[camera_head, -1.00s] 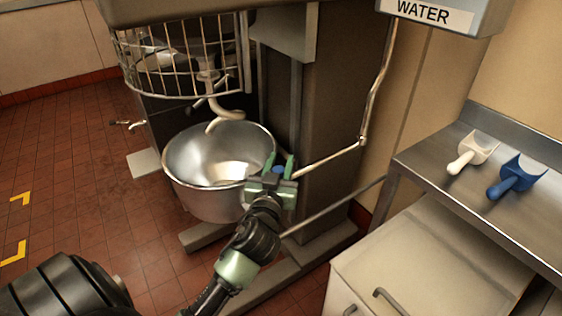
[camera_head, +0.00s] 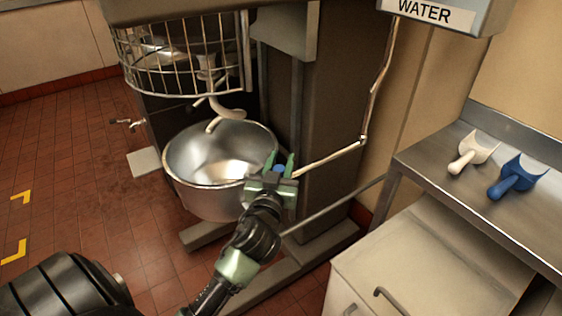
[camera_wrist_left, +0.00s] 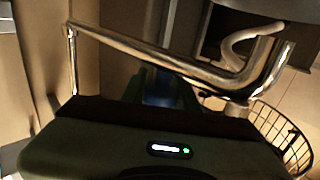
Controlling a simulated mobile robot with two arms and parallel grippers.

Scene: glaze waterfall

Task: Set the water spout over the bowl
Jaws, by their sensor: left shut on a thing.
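The water spout (camera_head: 335,153) is a thin metal pipe that comes down from the box labelled WATER (camera_head: 432,14), bends at a joint and runs left to my left gripper (camera_head: 279,168). That gripper is shut on the spout's free end, where a blue part shows between the fingers. The steel bowl (camera_head: 185,160) stands under the mixer hook, and my gripper is at its right rim in the head view. The gripper hides part of the rim and the spout tip. In the left wrist view the spout (camera_wrist_left: 150,55) crosses close in front. My right gripper is not seen.
The mixer's wire guard (camera_head: 180,62) and hook (camera_head: 228,108) are above the bowl. The mixer column (camera_head: 335,110) stands behind the spout. A steel counter (camera_head: 500,210) at right holds a white scoop (camera_head: 470,155) and a blue scoop (camera_head: 517,177). Open tiled floor is at left.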

